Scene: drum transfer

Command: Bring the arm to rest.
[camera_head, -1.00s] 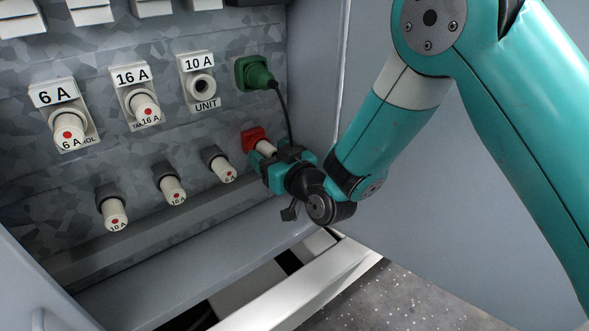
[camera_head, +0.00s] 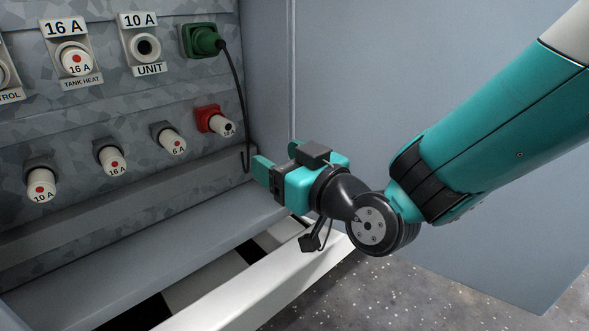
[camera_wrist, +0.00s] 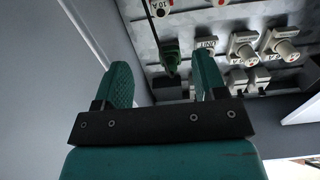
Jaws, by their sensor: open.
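My gripper (camera_head: 264,172) is open and empty at the lower right of the fuse panel, in front of the cabinet's right side. Its two teal fingers also show in the wrist view (camera_wrist: 162,70), with nothing between them close up. My teal arm (camera_head: 480,130) reaches in from the right. The nearest fuse, white with a dark dot (camera_head: 228,129), sits in the red holder (camera_head: 209,118), up and left of my gripper and apart from it.
A green plug (camera_head: 203,40) with a hanging black cable (camera_head: 241,100) is above. The cable's lower end passes close to my fingertips in the picture. Several spare fuses stand in grey holders (camera_head: 162,130) to the left. A white cabinet rail (camera_head: 260,285) runs below.

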